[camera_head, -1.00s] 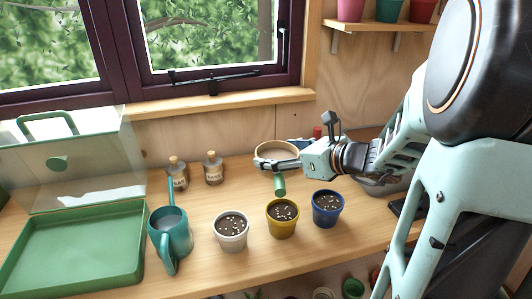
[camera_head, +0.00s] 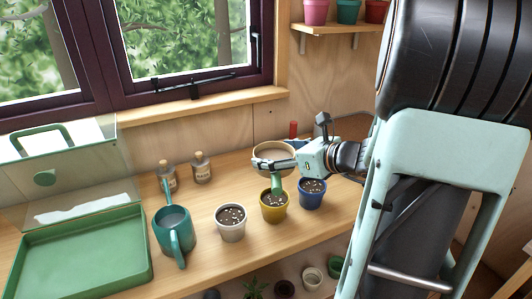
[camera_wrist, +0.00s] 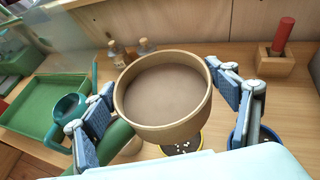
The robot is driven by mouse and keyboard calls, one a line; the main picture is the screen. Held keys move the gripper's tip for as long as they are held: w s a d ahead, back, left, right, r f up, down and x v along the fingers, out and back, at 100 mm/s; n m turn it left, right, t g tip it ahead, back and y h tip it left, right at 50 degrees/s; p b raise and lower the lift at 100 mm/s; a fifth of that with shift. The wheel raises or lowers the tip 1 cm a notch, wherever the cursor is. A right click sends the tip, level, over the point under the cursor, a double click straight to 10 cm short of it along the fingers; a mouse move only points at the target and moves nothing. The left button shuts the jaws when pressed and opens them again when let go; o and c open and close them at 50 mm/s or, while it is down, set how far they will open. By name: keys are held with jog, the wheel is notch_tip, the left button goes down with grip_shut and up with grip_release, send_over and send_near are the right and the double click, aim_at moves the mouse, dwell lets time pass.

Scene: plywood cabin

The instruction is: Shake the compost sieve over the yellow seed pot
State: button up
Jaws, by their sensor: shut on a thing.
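The compost sieve (camera_head: 268,153) is a round wooden-rimmed sieve with brown material in it and a green handle pointing toward the head camera. My gripper (camera_head: 284,160) is shut on the sieve, with its fingers at opposite sides of the rim in the wrist view (camera_wrist: 160,84). The sieve is held in the air, close to level. The yellow seed pot (camera_head: 273,212) stands on the bench, dark soil and pale specks in it. The sieve's handle overlaps its rim in the head view. In the wrist view the sieve hides part of the yellow pot (camera_wrist: 192,146).
A white pot (camera_head: 231,230) stands left of the yellow pot, a blue pot (camera_head: 312,198) right. Farther left are a teal watering can (camera_head: 176,237) and a green tray (camera_head: 85,262). Two corked bottles (camera_head: 202,172) stand behind. A wooden block (camera_wrist: 275,64) holds a red stick.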

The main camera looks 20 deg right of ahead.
jog(key=shift+s, duration=0.25)
notch_tip(320, 180, down, 6)
jog(key=b, duration=0.5)
jog(key=shift+f, duration=0.25)
